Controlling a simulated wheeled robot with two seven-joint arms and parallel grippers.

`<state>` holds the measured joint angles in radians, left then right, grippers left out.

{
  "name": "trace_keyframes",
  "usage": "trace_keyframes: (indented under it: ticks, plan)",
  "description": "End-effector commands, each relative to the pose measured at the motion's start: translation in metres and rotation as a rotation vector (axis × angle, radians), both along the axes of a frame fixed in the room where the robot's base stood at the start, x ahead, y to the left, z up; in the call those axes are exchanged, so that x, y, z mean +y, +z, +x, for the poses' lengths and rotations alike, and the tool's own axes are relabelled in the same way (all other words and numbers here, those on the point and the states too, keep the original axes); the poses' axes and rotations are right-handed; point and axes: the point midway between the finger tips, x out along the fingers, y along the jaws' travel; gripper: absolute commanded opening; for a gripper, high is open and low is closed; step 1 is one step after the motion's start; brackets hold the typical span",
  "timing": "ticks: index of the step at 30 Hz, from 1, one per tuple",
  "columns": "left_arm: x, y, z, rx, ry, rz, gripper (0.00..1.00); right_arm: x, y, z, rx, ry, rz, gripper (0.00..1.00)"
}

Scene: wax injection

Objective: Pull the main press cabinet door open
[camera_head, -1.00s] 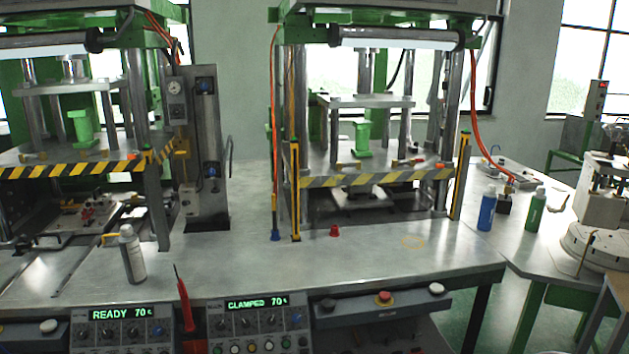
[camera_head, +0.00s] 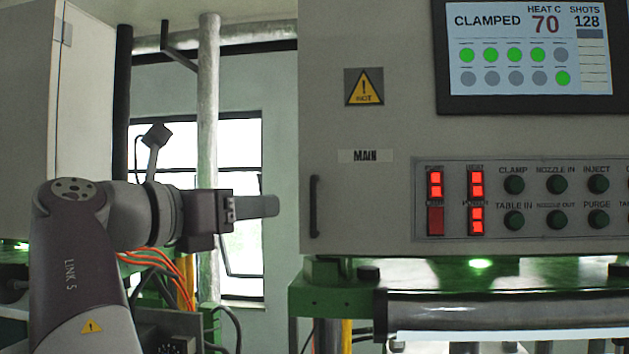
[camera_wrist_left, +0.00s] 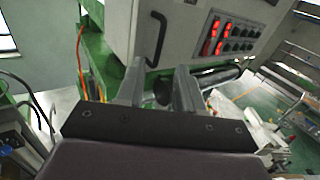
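The main press cabinet (camera_head: 375,215) is a pale grey box with a "MAIN" label (camera_head: 365,156). Its door looks closed. A black vertical bar handle (camera_head: 315,207) is near the door's left edge; it also shows in the left wrist view (camera_wrist_left: 157,38). My left gripper (camera_head: 268,206) points right in the head view, just left of the handle at about its height, apart from it. In the left wrist view, its two fingers (camera_wrist_left: 160,68) are spread, with nothing held between them, and the handle shows beyond the tips. My right gripper is not in view.
A control panel (camera_head: 530,200) with red switches and dark buttons and a screen (camera_head: 528,47) reading "CLAMPED" are on the cabinet's right part. A green press frame (camera_head: 335,295) with a cylinder runs below. A grey pillar (camera_head: 208,100) and orange hoses (camera_head: 165,262) are at left.

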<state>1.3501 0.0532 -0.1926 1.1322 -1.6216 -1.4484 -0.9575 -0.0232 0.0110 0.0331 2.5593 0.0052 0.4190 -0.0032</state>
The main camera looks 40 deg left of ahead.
Motion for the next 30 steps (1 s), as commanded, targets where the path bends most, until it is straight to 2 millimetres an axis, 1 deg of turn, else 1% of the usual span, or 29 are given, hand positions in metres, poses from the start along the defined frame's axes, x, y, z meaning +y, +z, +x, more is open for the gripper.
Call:
trace_keyframes:
  ticks: [1,2,4,9,12,15,18,20,28,29,30]
  plan:
    - [-0.001,0.003,0.001,0.019,0.005,0.025,0.37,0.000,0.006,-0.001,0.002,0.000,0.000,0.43]
    - [-0.003,0.003,0.004,0.024,0.003,0.033,0.37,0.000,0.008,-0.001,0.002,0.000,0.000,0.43]
    - [-0.005,0.002,0.018,0.026,0.000,0.032,0.37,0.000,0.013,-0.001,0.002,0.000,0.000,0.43]
    - [-0.009,0.005,0.065,0.025,-0.003,0.028,0.37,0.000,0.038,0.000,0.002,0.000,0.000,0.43]
    - [-0.010,0.004,0.089,0.025,-0.002,0.027,0.37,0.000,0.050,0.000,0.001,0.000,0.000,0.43]
    - [-0.011,0.001,0.106,0.025,0.001,0.027,0.37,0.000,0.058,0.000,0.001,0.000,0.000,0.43]
    - [-0.012,-0.001,0.116,0.024,0.002,0.028,0.37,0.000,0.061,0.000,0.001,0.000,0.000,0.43]
    - [-0.012,-0.002,0.119,0.023,0.004,0.028,0.37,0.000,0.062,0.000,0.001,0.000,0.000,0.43]
    - [-0.012,-0.004,0.121,0.023,0.005,0.028,0.37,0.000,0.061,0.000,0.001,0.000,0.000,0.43]
    - [-0.012,-0.004,0.121,0.023,0.005,0.028,0.30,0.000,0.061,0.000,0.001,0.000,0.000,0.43]
    - [-0.012,-0.004,0.121,0.023,0.005,0.028,0.17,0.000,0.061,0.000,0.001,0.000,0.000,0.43]
